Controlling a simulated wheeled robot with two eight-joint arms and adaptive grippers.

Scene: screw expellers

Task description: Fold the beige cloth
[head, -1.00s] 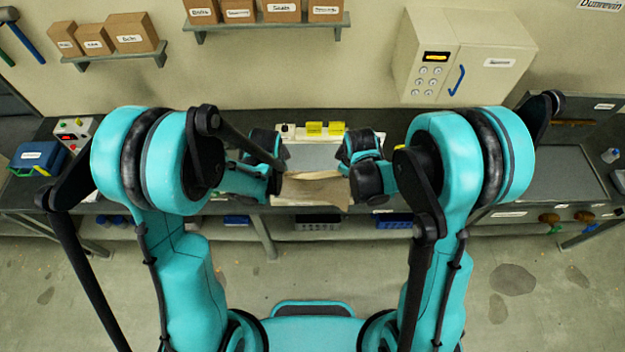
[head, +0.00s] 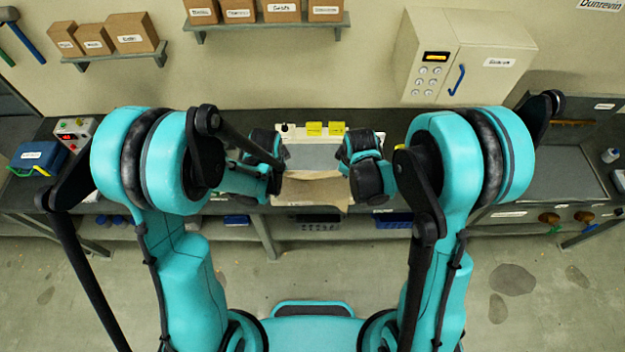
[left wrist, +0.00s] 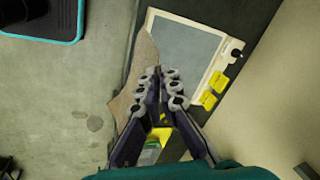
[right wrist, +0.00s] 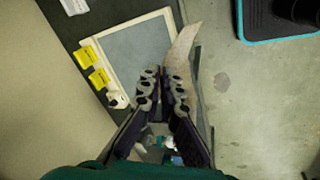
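The beige cloth (head: 318,191) spans between my two grippers at the front edge of the bench in the head view. Its upper edge sags in the middle and its lower part hangs in front of the bench. My left gripper (left wrist: 162,82) has its fingertips close together at one corner of the cloth, which also shows in the left wrist view (left wrist: 138,75). My right gripper (right wrist: 163,82) has its fingertips close together at the other corner, and the cloth shows there too (right wrist: 184,45). Both look shut on the cloth; the fingers hide the pinch itself.
A pale board with a grey panel (head: 313,157) lies behind the cloth, with yellow blocks (head: 314,128) at its back. A blue box (head: 38,157) stands far left. A white cabinet (head: 465,58) is on the back wall. The dark bench (head: 405,120) runs along the wall.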

